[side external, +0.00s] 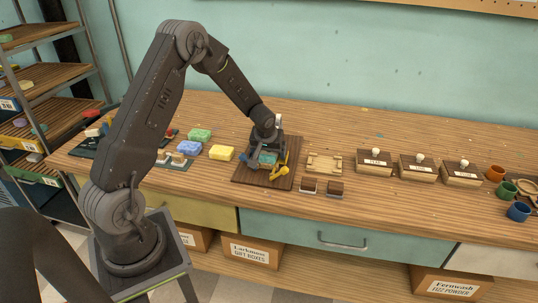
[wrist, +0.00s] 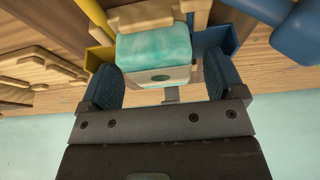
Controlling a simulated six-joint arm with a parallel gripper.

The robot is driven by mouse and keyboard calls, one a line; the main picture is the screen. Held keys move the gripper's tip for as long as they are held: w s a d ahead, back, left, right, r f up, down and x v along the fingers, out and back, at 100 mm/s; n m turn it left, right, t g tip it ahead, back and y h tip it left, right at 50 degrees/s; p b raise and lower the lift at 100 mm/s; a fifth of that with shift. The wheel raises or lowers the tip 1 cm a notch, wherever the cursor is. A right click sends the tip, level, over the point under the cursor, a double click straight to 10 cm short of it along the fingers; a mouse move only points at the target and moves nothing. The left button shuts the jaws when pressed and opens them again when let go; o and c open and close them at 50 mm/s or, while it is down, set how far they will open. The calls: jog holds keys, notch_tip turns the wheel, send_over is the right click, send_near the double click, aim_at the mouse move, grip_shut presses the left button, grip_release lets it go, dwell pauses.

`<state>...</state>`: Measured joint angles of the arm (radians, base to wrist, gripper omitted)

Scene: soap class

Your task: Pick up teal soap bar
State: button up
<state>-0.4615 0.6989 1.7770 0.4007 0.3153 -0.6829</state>
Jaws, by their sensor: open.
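The teal soap bar (wrist: 152,45) sits on a light wooden part of a fixture with yellow and blue pieces, upper middle in the wrist view. In the side external view the teal soap bar (side external: 268,158) shows partly under my gripper (side external: 266,150), over a dark wooden board (side external: 250,174). In the wrist view my gripper (wrist: 161,66) is open, with one blue-padded finger on each side of the soap. I cannot tell whether either pad touches it.
A yellow lever (side external: 281,172) sticks up at the fixture's right. Green (side external: 200,135), blue (side external: 188,147) and yellow (side external: 221,153) soap bars lie to the left. A wooden rack (side external: 323,163), several stamps (side external: 375,161) and cups (side external: 518,212) stand to the right.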

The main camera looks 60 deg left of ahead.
jog(key=shift+c, duration=0.2)
jog(key=c, duration=1)
jog(key=shift+r, duration=0.1)
